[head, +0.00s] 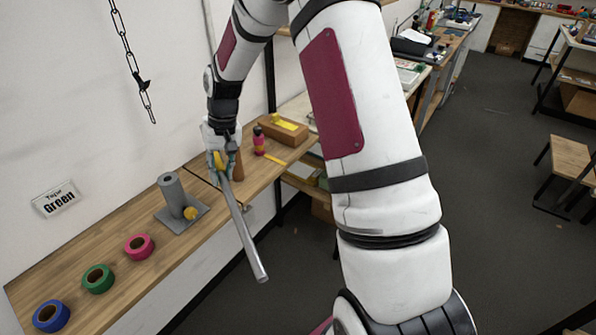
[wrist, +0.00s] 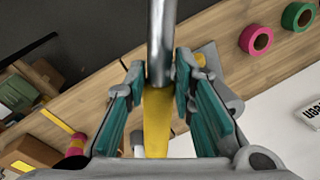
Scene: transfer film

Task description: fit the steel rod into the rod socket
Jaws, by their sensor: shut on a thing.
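My gripper (head: 225,165) is shut on the steel rod (head: 245,235) above the bench. The rod slants down and to the right, and its free end hangs past the bench's front edge. In the wrist view the rod (wrist: 161,40) runs up from between the teal fingers of my gripper (wrist: 160,75). A yellow part (wrist: 156,120) shows between the fingers, in line with the rod. The rod socket (head: 171,192) is an upright grey cylinder on a flat plate with a yellow knob, left of my gripper. The rod is apart from it. In the wrist view the fingers partly hide the grey socket (wrist: 213,75).
Blue (head: 51,315), green (head: 98,279) and pink (head: 139,246) tape rolls lie left of the socket on the wooden bench (head: 190,248). A pink bottle (head: 259,142) and brown box (head: 285,130) stand to the right. A chain (head: 130,58) hangs by the wall.

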